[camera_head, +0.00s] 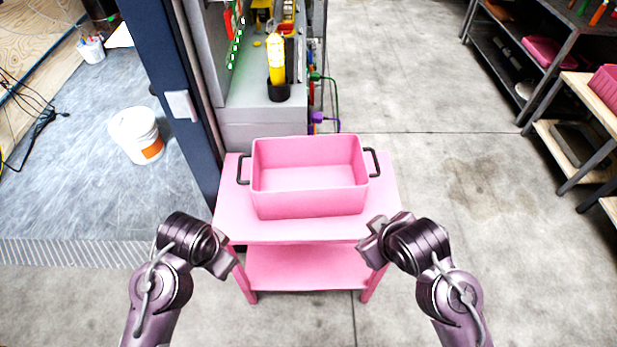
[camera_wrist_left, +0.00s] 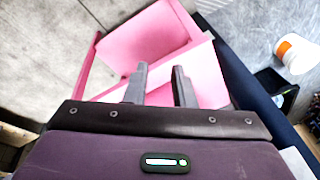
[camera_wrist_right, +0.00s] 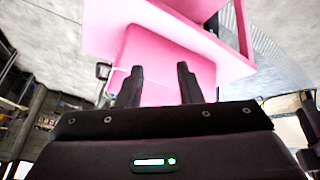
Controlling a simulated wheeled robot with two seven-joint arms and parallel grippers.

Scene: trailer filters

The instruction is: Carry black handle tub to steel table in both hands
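A pink tub (camera_head: 310,205) with a black handle at each end sits on top of a pink two-level table (camera_head: 290,232). The left black handle (camera_head: 242,170) and the right black handle (camera_head: 373,162) are both free. My left gripper (camera_head: 228,262) is at the table's front left corner, apart from the tub. In the left wrist view its fingers (camera_wrist_left: 160,82) are apart with nothing between them. My right gripper (camera_head: 366,250) is at the front right corner. In the right wrist view its fingers (camera_wrist_right: 160,84) are apart and empty. I cannot pick out a steel table for certain.
A dark blue post (camera_head: 165,80) and a grey machine (camera_head: 265,110) with a yellow bottle (camera_head: 276,60) stand behind the table. A white bucket (camera_head: 137,135) is at left. Shelving (camera_head: 520,55) stands at right. The floor (camera_head: 460,190) between is clear.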

